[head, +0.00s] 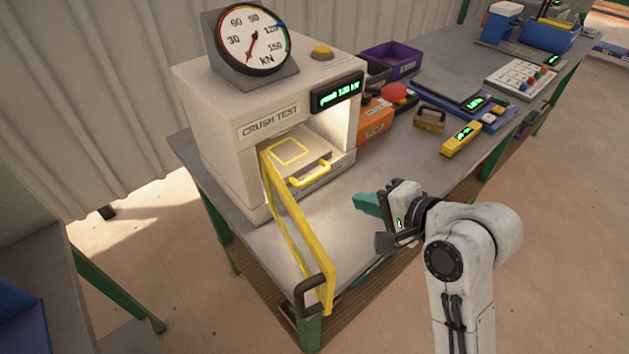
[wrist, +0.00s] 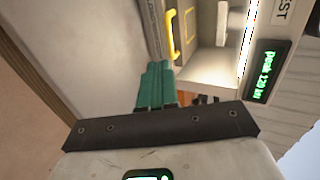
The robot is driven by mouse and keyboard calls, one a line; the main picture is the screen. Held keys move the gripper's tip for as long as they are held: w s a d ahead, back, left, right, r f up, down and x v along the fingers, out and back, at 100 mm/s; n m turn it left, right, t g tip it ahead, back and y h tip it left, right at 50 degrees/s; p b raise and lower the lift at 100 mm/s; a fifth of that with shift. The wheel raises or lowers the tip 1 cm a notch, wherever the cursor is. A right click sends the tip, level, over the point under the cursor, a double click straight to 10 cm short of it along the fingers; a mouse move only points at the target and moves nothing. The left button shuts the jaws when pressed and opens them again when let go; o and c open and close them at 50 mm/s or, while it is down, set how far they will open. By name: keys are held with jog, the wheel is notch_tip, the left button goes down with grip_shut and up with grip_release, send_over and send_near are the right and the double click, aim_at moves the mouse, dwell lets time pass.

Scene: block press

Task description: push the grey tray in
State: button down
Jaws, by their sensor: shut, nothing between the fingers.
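The grey tray (head: 312,156) with a yellow square outline and a yellow handle (head: 310,175) sits in the lit opening of the crush test machine (head: 196,112). The handle also shows in the wrist view (wrist: 172,36). The machine's yellow-framed door (head: 296,232) stands swung open toward the front of the bench. My gripper (head: 357,202), with teal fingers, is right of the door and in front of the tray, apart from both. In the wrist view the fingers (wrist: 155,68) are together and empty, pointing toward the machine.
The open door with its dark handle (head: 309,297) bounds the left side. An orange bin (head: 374,122), a brown block (head: 429,118) and a yellow device (head: 461,139) stand right of the machine. Bare bench top (head: 345,184) lies between the tray and my gripper.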

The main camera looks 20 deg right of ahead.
send_near(301, 172)
jog(key=f, duration=0.3)
jog(key=shift+w+a, duration=0.2)
jog(key=shift+w, duration=0.1)
jog(key=shift+w+a+f, duration=0.15)
jog(key=shift+w, duration=0.45)
jog(key=shift+w, duration=0.1)
jog(key=shift+w+a+p, duration=0.1)
jog(key=shift+w+a, duration=0.15)
jog(key=shift+w, duration=0.4)
jog(key=shift+w+a+p, duration=0.15)
jog(key=shift+w+a, duration=0.1)
jog(key=shift+w, duration=0.35)
jog(key=shift+w+a+p, duration=0.1)
jog(key=shift+w+a, duration=0.1)
jog(key=shift+w, duration=0.45)
